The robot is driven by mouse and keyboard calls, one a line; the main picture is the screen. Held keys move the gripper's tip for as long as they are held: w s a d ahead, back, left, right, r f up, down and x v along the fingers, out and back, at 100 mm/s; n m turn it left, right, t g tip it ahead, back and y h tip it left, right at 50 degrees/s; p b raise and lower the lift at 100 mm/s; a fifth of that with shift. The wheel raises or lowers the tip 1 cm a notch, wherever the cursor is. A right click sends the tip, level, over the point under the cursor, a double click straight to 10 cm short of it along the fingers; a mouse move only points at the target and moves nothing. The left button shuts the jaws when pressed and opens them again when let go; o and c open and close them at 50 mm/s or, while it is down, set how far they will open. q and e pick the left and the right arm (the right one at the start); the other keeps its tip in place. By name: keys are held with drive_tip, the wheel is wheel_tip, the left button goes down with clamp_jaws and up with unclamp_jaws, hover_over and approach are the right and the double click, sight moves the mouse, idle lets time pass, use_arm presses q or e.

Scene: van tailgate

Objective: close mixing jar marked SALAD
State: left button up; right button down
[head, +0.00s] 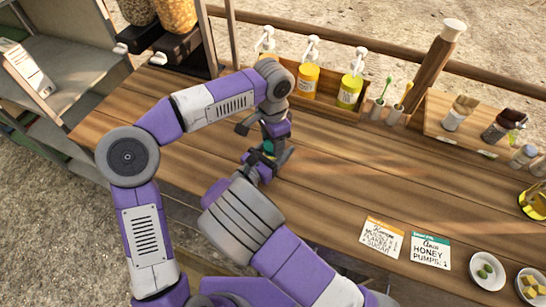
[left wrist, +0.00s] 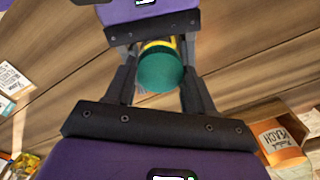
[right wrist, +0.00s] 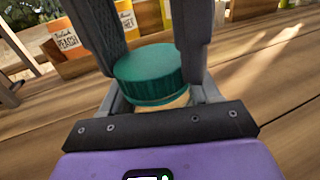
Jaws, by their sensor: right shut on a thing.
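The jar's green ribbed lid (right wrist: 148,75) sits on the jar, with a tan band of the jar body (right wrist: 170,101) under it. The lid also shows from above in the left wrist view (left wrist: 160,70) and as a small teal patch in the head view (head: 268,147). My right gripper (head: 266,158) is shut on the jar body below the lid. My left gripper (head: 270,138) points down from above, its open fingers on either side of the lid; whether they touch it I cannot tell. No SALAD marking shows, and whether the lid is tight cannot be seen.
Pump bottles (head: 308,80) stand in a wooden rack (head: 375,101) at the back. Two cards, one orange-topped (head: 381,238) and one reading HONEY (head: 430,251), lie at the front right near small bowls (head: 487,271). The middle of the wooden counter (head: 350,170) is clear.

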use_arm(q)
drive_tip(key=o, duration=0.4)
drive_tip(key=shift+o, duration=0.2)
drive_tip(key=shift+r, duration=2.25)
drive_tip(key=shift+c, duration=0.4)
